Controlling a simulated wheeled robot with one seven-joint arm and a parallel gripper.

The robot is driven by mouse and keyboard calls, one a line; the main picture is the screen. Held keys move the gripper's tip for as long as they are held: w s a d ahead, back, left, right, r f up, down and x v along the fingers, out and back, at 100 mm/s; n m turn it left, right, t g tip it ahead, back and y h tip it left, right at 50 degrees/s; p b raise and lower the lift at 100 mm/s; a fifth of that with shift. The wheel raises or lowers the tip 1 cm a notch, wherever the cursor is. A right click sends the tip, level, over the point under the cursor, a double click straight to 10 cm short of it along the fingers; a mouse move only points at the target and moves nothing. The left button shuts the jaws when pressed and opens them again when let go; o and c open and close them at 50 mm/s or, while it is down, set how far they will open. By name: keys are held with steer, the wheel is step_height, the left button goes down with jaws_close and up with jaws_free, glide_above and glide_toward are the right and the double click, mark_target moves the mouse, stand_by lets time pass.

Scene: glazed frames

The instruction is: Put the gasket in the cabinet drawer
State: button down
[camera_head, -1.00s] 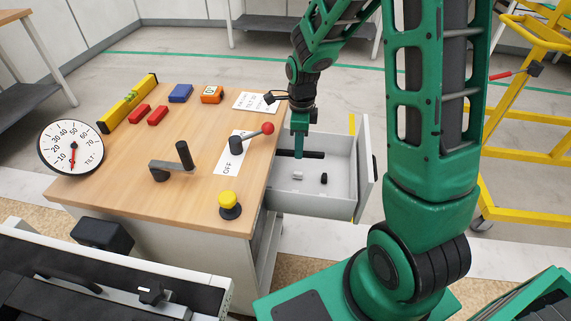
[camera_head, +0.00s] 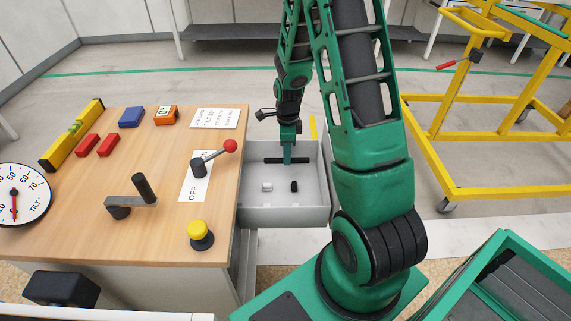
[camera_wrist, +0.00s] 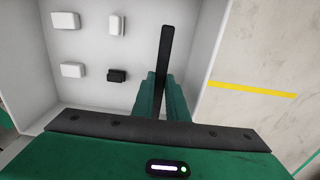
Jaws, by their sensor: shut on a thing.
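The gasket, a long thin black strip (camera_head: 274,160), shows in the head view over the far part of the open cabinet drawer (camera_head: 288,216). It also shows in the wrist view (camera_wrist: 166,45), standing out from between my fingers. My gripper (camera_head: 288,158) points down into the drawer and is shut on the gasket. In the wrist view my green fingers (camera_wrist: 161,95) flank it, inside the line of the drawer's right wall. I cannot tell whether the gasket touches the drawer floor.
A white block (camera_head: 267,187) and a black block (camera_head: 294,186) lie in the drawer; the wrist view shows more white blocks (camera_wrist: 66,21). Left of the drawer, the wooden top (camera_head: 150,185) carries a red-knobbed lever (camera_head: 229,146) and a yellow button (camera_head: 199,229). A yellow frame (camera_head: 435,120) stands right.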

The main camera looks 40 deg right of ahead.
steer(key=shift+d+f, duration=0.2)
steer(key=shift+f, duration=1.9)
steer(key=c, duration=1.7)
jaws_free()
steer(key=shift+f, duration=0.1)
steer(key=shift+c, duration=0.2)
